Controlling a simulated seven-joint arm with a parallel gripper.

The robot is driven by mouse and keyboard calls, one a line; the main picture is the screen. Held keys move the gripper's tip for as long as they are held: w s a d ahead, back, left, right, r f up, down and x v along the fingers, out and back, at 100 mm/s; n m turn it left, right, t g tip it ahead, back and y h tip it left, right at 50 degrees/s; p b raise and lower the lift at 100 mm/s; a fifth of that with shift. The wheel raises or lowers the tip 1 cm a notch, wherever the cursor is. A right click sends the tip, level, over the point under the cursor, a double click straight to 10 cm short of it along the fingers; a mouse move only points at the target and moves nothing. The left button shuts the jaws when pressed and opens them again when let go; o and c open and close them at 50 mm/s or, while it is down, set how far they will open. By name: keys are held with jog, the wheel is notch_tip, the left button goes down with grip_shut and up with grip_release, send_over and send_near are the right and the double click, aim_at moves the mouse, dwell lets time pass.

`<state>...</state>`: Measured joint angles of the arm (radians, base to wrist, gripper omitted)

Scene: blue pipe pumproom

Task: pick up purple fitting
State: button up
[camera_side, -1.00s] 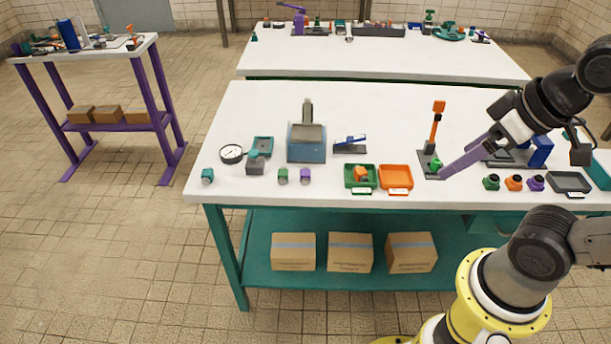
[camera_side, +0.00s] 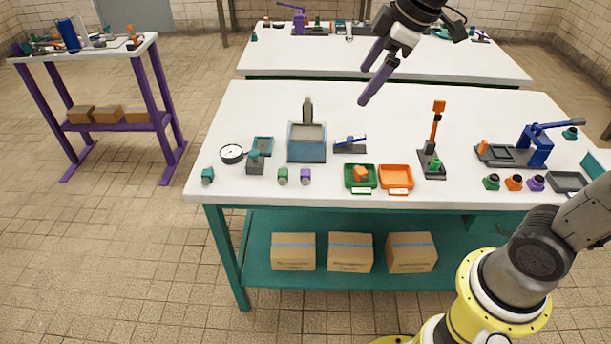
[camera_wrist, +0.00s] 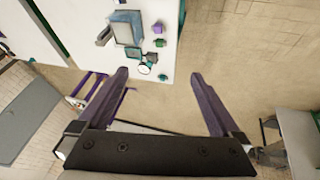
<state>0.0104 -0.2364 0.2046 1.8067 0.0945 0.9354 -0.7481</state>
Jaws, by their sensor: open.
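A small purple fitting (camera_side: 306,175) stands upright near the front edge of the white table, right of a green fitting (camera_side: 283,176). It also shows near the top of the wrist view (camera_wrist: 158,27). A second purple piece with a dark top (camera_side: 537,183) stands at the table's right front, beside an orange one (camera_side: 514,183) and a green one (camera_side: 491,182). My gripper (camera_side: 366,86) has long purple fingers, held apart and empty. It is raised high above the table, up and right of the first purple fitting. Both fingers show in the wrist view (camera_wrist: 160,75).
A blue box-shaped machine (camera_side: 306,150), a gauge (camera_side: 232,154) and a teal fitting (camera_side: 207,176) are at the left. Green (camera_side: 361,187) and orange (camera_side: 396,187) trays, an orange-topped post (camera_side: 437,125) and a blue press (camera_side: 537,150) stand rightward. The table's back middle is clear.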

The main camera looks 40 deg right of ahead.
jog(key=w+f+n+g, duration=0.1)
jog(key=w+f, duration=0.4)
jog(key=w, duration=0.3)
jog(key=g, duration=0.3)
send_over(306, 171)
jog(key=s, duration=0.1)
notch_tip(306, 171, down, 20)
jog(key=shift+s+d+f, duration=0.1)
jog(key=shift+d+f, duration=0.05)
jog(key=shift+f, duration=0.1)
jog(key=shift+w+a+f, duration=0.1)
jog(key=shift+w+f, duration=0.05)
jog(key=shift+f, duration=0.9)
jog(key=shift+w+a+f, duration=0.1)
jog(key=shift+w+f, duration=0.1)
jog(key=shift+f, duration=0.8)
jog(key=shift+w+a+f, duration=0.1)
jog(key=shift+w+f, duration=0.05)
jog(key=shift+f, duration=0.9)
jog(key=shift+d, duration=0.1)
jog(key=c, duration=1.5)
jog(key=shift+r, duration=0.1)
